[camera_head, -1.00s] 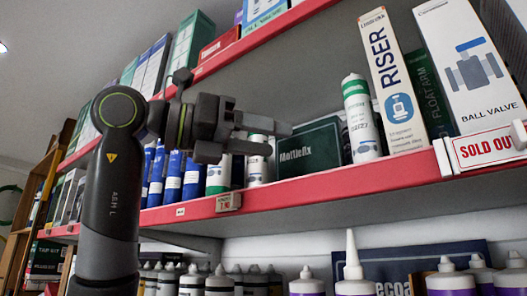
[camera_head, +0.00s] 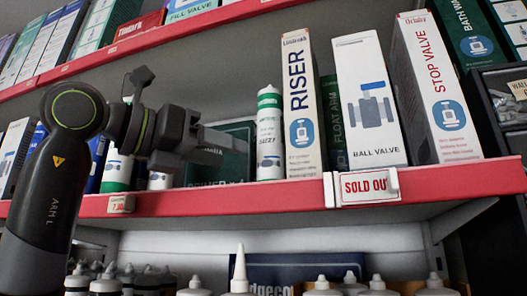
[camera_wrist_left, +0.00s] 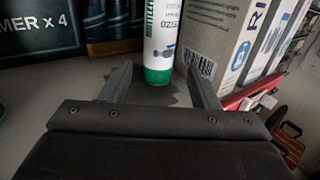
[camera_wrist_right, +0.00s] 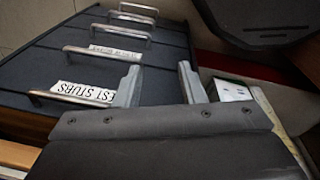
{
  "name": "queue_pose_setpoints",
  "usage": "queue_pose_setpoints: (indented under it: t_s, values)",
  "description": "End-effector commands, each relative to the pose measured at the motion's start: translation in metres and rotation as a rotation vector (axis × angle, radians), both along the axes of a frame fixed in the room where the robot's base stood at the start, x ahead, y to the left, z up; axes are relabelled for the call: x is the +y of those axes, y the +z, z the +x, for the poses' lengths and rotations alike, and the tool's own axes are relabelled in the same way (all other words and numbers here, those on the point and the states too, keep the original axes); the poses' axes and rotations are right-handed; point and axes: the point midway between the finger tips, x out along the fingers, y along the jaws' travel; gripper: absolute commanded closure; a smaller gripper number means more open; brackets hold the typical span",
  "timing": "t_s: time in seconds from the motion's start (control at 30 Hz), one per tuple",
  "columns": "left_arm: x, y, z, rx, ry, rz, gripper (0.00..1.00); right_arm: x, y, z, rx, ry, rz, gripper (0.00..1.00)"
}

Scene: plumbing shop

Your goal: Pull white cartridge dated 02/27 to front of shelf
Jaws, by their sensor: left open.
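A white cartridge with green bands (camera_head: 269,140) stands upright on the red-edged shelf, left of the RISER box. In the left wrist view the cartridge (camera_wrist_left: 162,35) stands just beyond and between my fingertips; its printed date is too small to read surely. My left gripper (camera_head: 208,150) is open and empty, left of the cartridge, its fingers pointing right. It partly covers a dark green box (camera_head: 232,160) and two other white cartridges, one with green (camera_head: 117,172) and one partly hidden (camera_head: 160,181). My right gripper (camera_wrist_right: 158,82) shows open and empty in the right wrist view.
The RISER box (camera_head: 303,110) stands close at the cartridge's right, then a BALL VALVE box (camera_head: 368,105). A SOLD OUT sign (camera_head: 368,188) hangs on the red shelf edge (camera_head: 240,202). Drawers with metal handles (camera_wrist_right: 100,52) lie before my right gripper.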

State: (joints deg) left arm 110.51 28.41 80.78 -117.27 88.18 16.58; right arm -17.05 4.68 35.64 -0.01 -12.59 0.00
Motion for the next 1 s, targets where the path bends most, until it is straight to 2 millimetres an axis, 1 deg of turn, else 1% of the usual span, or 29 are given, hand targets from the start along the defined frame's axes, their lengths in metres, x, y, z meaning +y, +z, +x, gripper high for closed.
queue_pose_setpoints:
  t_s: [0.03, 0.1, 0.3, 0.43, 0.6, 0.93, 0.97, 1.0]
  values:
    - [-0.010, 0.004, 0.007, 0.003, -0.004, 0.002, 0.45, 0.001, 0.010, -0.001, 0.001, -0.001, 0.001, 0.64]
    - [-0.021, 0.004, 0.016, 0.003, -0.004, 0.002, 0.45, 0.002, 0.018, -0.002, 0.002, -0.001, 0.002, 0.64]
    - [-0.050, 0.004, 0.039, 0.002, -0.003, 0.001, 0.45, 0.004, 0.037, -0.002, 0.004, -0.003, 0.005, 0.64]
    - [-0.062, 0.003, 0.050, 0.002, -0.002, 0.001, 0.45, 0.004, 0.045, -0.003, 0.004, -0.003, 0.005, 0.64]
    - [-0.071, 0.001, 0.058, 0.000, -0.001, 0.000, 0.45, 0.004, 0.050, -0.003, 0.005, -0.003, 0.006, 0.64]
    - [-0.073, 0.000, 0.060, -0.001, 0.000, 0.001, 0.45, 0.003, 0.050, -0.004, 0.006, -0.002, 0.003, 0.64]
    - [-0.073, 0.000, 0.059, -0.001, 0.000, 0.001, 0.46, 0.002, 0.050, -0.004, 0.006, -0.002, 0.003, 0.64]
    - [-0.073, 0.000, 0.059, -0.001, 0.000, 0.001, 0.51, 0.002, 0.050, -0.004, 0.006, -0.002, 0.002, 0.64]
